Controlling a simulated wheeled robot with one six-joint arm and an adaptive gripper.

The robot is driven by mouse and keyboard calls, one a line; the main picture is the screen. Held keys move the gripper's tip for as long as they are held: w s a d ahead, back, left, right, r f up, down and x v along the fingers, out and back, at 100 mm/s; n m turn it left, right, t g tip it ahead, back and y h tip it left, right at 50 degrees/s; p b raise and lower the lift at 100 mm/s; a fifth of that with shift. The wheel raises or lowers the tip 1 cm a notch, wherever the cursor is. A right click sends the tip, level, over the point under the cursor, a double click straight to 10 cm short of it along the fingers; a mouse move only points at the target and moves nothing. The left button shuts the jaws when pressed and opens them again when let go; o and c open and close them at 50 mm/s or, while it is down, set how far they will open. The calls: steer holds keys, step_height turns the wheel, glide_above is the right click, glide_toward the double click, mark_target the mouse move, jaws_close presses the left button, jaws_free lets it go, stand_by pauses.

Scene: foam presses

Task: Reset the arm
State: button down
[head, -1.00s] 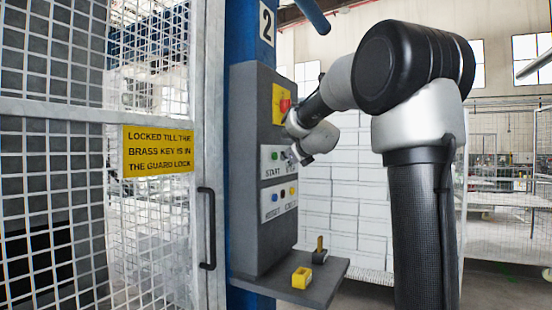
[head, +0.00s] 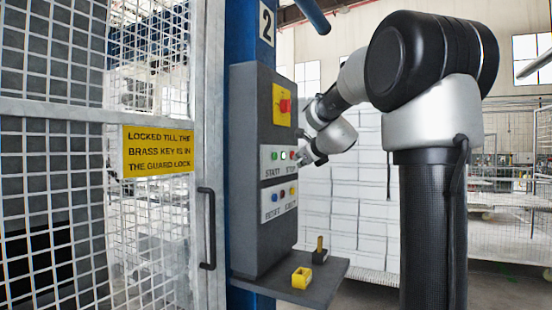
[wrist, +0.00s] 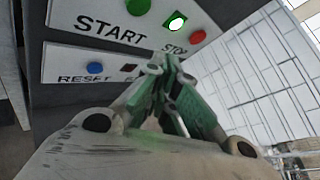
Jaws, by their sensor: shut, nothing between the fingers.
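My gripper (head: 299,158) is shut and empty beside the right edge of the grey control panel (head: 252,235), near the STOP button. In the wrist view its green-padded fingers (wrist: 168,72) come together just below the red STOP button (wrist: 197,37). I cannot tell whether they touch the panel. The green START button (wrist: 138,6) is at the top. Between the two buttons, a lamp in a green frame (wrist: 176,22) shows bright white. My arm reaches in from the right in the head view.
A red knob on a yellow plate (head: 279,105) sits above the buttons. The blue RESET button (wrist: 95,68) is below START. A shelf (head: 325,284) under the panel carries a yellow block (head: 301,278) and a dark block with a brass-coloured piece (head: 319,256). A mesh guard door (head: 150,230) stands left.

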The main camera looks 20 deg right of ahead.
stand_by(0.3)
steer(key=s+a+f+n+g+y, duration=0.1)
steer(key=s+a+f+n+g, duration=0.15)
steer(key=s+f+n, duration=0.4)
steer(key=s+a+f+n+g+y, duration=0.1)
steer(key=s+a+f+n+g, duration=0.2)
steer(key=f+n, duration=0.55)
steer(key=s+a+f+n+g, duration=0.1)
steer(key=s+f+n, duration=0.1)
steer(key=s+n, duration=0.3)
steer(key=s+a+f+n+g, duration=0.2)
steer(key=s+n, duration=0.4)
steer(key=s, duration=0.8)
steer(key=s+a+f+n+g, duration=0.2)
steer(key=s+n, duration=0.3)
steer(key=s, duration=0.5)
steer(key=shift+a+f+n+h, duration=0.3)
steer(key=shift+f+h, duration=0.1)
steer(key=shift+f, duration=0.5)
